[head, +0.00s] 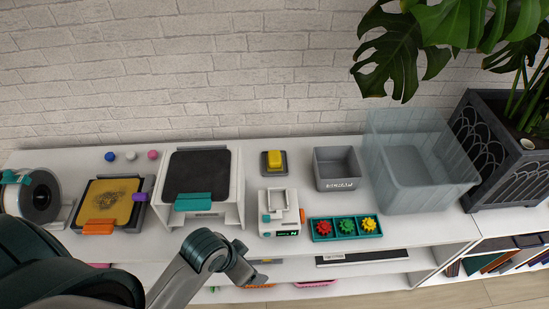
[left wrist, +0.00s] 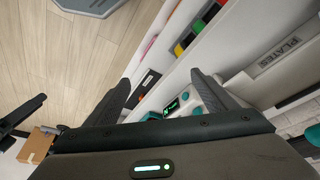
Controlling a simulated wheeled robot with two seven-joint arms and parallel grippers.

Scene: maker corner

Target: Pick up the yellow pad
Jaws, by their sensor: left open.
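A small yellow pad (head: 275,158) sits on a dark grey base near the back of the white shelf top, left of a grey open box. A flat yellow sheet with a dark smudge (head: 110,203) lies in a dark tray at the left. My left gripper (head: 254,274) is low at the shelf's front edge, in front of the small white machine and well short of the small pad. In the left wrist view, its fingers (left wrist: 165,92) are apart with nothing held between them. Neither yellow thing can be made out in that view. My right gripper is not in view.
The white machine (head: 279,211) stands between my left gripper and the small pad. A teal tray (head: 318,239) with several gears, a grey box (head: 338,168), a clear bin (head: 420,165) and a plant pot (head: 507,165) stand to the right. A black-topped stand (head: 236,205) is to the left.

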